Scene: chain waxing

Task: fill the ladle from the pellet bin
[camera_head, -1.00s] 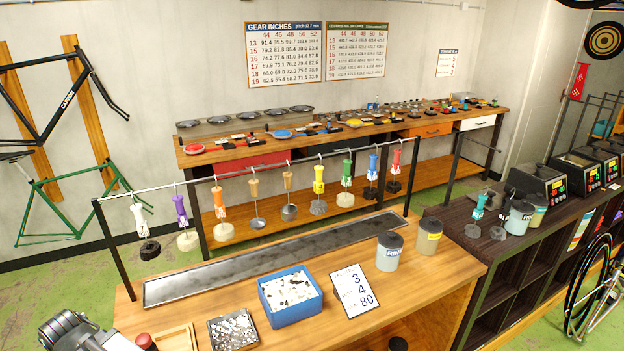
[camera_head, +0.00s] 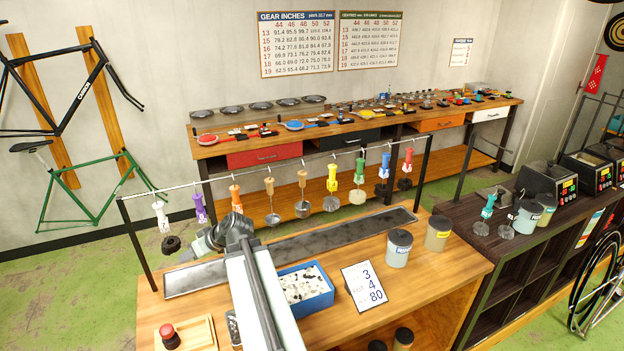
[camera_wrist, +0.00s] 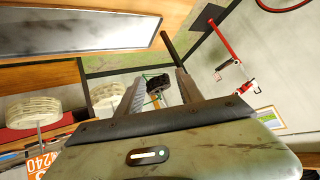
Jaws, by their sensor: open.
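The pellet bin (camera_head: 318,304) is a blue box of white and dark pellets on the wooden bench, just right of my arm. Two wooden-handled tools hang from the rail; the right one (camera_head: 303,208) has a grey bowl-like end, and the left one (camera_head: 271,218) has a rounder, flatter end. I cannot tell surely which is the ladle. My gripper (camera_wrist: 160,88) is open, with no tool held. In the wrist view a dark brush end (camera_wrist: 156,84) shows beyond the fingers.
Other colour-handled tools hang along the rail (camera_head: 290,165). A long metal tray (camera_head: 350,232) lies below them.

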